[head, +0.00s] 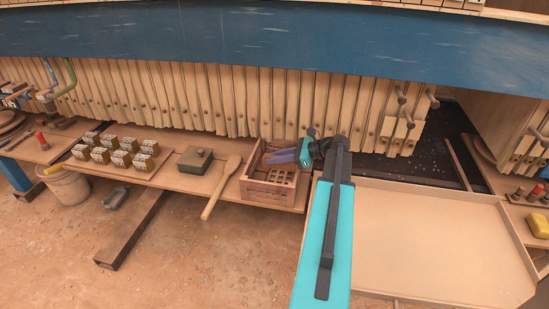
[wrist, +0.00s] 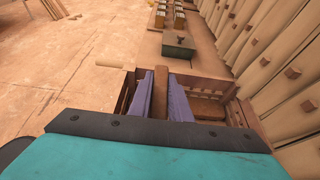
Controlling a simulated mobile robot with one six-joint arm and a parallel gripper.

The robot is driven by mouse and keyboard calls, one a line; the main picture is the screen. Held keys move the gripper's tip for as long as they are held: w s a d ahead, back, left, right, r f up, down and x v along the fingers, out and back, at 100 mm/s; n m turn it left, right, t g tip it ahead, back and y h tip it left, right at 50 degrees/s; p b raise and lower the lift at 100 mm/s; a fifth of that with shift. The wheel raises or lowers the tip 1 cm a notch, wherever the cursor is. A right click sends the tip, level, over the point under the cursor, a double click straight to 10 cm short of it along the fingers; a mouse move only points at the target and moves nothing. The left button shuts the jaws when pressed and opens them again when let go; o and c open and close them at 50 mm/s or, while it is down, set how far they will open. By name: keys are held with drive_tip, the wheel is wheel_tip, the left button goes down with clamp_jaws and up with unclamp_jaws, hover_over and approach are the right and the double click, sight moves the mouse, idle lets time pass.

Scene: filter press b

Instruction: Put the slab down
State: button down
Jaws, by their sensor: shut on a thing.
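My gripper (wrist: 161,97) is shut on a brown slab (wrist: 160,90), which stands upright on edge between the two purple fingers in the wrist view. The fingers and slab are over or inside the open wooden crate (wrist: 210,77); I cannot tell whether the slab touches its floor. In the head view the purple fingers of my gripper (head: 284,156) reach into the top of the crate (head: 268,194) from the right. The slab cannot be made out clearly there.
A wide, empty shallow tray (head: 430,240) lies to the right. Hanging pale plates (head: 200,100) line the back, close behind the crate.

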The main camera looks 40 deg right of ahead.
drive_tip(key=shift+f, duration=0.4)
drive_tip(key=c, duration=1.6)
unclamp_jaws()
drive_tip(key=shift+c, duration=0.2)
drive_tip(key=shift+r, duration=0.1)
drive_tip(key=shift+r, duration=0.45)
drive_tip(key=b+v, duration=0.2)
drive_tip(key=v, duration=1)
drive_tip(key=shift+b, duration=0.4)
